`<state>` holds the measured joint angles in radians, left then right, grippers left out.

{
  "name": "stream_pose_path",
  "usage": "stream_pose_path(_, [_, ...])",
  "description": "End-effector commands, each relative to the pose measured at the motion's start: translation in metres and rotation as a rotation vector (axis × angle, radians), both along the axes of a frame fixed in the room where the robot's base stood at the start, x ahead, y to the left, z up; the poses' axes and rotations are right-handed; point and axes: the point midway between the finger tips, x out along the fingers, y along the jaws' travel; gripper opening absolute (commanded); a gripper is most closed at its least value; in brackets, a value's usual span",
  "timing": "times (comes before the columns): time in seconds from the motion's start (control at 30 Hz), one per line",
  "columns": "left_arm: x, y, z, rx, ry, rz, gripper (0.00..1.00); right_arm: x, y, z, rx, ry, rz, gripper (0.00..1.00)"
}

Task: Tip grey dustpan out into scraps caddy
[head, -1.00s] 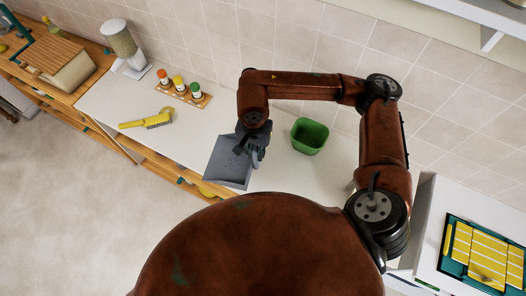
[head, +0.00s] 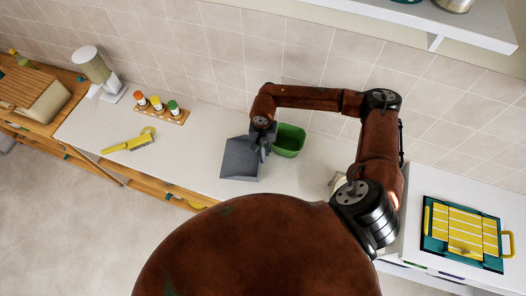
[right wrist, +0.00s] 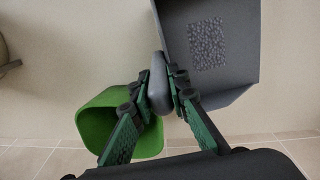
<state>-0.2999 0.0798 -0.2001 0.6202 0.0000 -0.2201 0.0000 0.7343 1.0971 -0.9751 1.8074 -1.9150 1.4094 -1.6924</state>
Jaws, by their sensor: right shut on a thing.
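The grey dustpan (head: 241,158) is held over the white counter, just left of the green scraps caddy (head: 289,141). My right gripper (head: 263,143) is shut on the dustpan's handle (right wrist: 159,84). In the right wrist view the dustpan (right wrist: 240,75) has a patch of small grey scraps (right wrist: 207,43) on its floor. The caddy (right wrist: 97,122) shows there at lower left, open at the top and partly hidden by the gripper fingers (right wrist: 160,95). My left gripper is not in view.
A yellow-and-teal tray (head: 463,234) is at right. A shelf (head: 450,22) hangs above.

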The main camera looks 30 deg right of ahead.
Motion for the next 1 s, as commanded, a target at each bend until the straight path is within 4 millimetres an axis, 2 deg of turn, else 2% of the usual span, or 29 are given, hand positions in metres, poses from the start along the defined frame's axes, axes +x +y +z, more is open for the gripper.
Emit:
stream_pose_path(0.07, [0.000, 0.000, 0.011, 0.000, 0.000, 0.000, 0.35, -0.002, 0.002, -0.010, 0.003, 0.005, 0.000, 0.00])
stream_pose_path(0.2, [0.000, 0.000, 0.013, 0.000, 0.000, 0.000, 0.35, 0.000, 0.002, -0.024, 0.002, 0.001, 0.001, 0.00])
stream_pose_path(0.53, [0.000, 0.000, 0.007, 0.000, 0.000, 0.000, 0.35, 0.000, 0.001, -0.028, 0.001, 0.000, 0.000, 0.00])
stream_pose_path(0.57, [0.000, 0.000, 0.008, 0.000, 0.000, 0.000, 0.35, 0.000, 0.001, -0.027, 0.001, 0.001, 0.000, 0.17])
stream_pose_path(0.6, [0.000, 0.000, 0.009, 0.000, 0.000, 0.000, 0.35, 0.000, 0.001, -0.027, 0.001, 0.001, 0.000, 0.20])
stream_pose_path(0.8, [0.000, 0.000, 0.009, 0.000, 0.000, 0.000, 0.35, 0.000, 0.001, -0.026, 0.001, 0.001, 0.000, 0.33])
stream_pose_path(1.0, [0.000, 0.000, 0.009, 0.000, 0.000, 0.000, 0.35, 0.000, 0.001, -0.026, 0.001, 0.001, 0.000, 0.33])
